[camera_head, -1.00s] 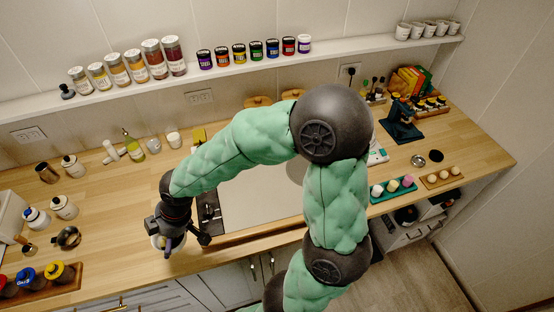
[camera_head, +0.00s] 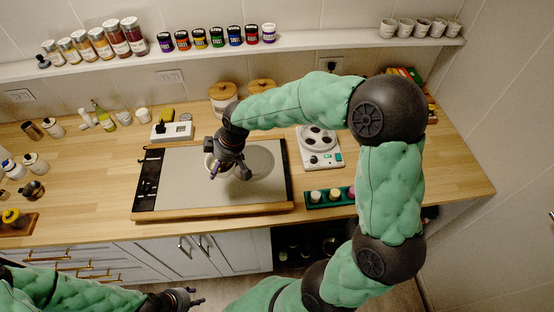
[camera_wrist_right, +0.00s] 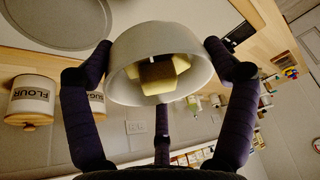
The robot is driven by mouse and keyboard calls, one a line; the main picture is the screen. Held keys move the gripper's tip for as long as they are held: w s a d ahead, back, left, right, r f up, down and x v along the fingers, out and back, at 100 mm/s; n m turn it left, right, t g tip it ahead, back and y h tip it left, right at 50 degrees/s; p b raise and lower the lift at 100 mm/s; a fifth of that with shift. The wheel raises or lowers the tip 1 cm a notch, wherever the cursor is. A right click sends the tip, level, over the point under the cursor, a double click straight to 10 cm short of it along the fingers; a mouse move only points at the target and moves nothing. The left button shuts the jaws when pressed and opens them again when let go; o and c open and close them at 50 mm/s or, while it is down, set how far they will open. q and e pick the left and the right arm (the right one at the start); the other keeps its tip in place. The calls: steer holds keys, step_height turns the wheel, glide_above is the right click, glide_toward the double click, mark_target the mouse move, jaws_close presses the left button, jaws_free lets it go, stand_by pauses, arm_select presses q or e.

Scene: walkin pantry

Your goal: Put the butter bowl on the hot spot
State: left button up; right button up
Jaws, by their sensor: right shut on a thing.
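My right gripper (camera_head: 226,172) is shut on the butter bowl (camera_head: 209,161) above the left-middle part of a flat grey warming plate (camera_head: 185,190). In the right wrist view, the white bowl (camera_wrist_right: 165,50) sits between the fingers, with pale yellow butter pieces (camera_wrist_right: 160,75) inside. The hot spot, a darker grey circle (camera_head: 265,162), is on the plate's right side, just right of the gripper; it also shows in the wrist view (camera_wrist_right: 65,18). The gripper partly hides the bowl and circle. My left gripper (camera_head: 192,297) is low in front of the cabinets, open and empty.
A white burner unit (camera_head: 320,160) stands right of the plate, and a green tray of small cups (camera_head: 330,196) in front of it. Wooden-lidded canisters (camera_head: 222,95) stand behind. A white box (camera_head: 172,132) is at the plate's back left.

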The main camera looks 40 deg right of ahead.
steer(key=w+d+f, duration=0.1)
steer(key=d+f, duration=0.2)
steer(key=d, duration=0.1)
steer(key=w+d+f, duration=0.2)
steer(key=d, duration=0.2)
steer(key=w+d+f, duration=0.1)
steer(key=d+f, duration=0.2)
steer(key=d, duration=0.1)
steer(key=shift+w+d+f+b, duration=0.1)
steer(key=shift+w+f+b, duration=0.2)
steer(key=shift+f+b, duration=0.1)
steer(key=shift+w+d+f, duration=0.1)
steer(key=shift+d+f, duration=0.35)
steer(key=shift+f, duration=0.05)
steer(key=shift+d+f, duration=0.1)
steer(key=shift+f, duration=1.45)
steer(key=shift+f, duration=0.15)
steer(key=o, duration=1.1)
steer(key=shift+o, duration=0.2)
steer(key=v, duration=1.2)
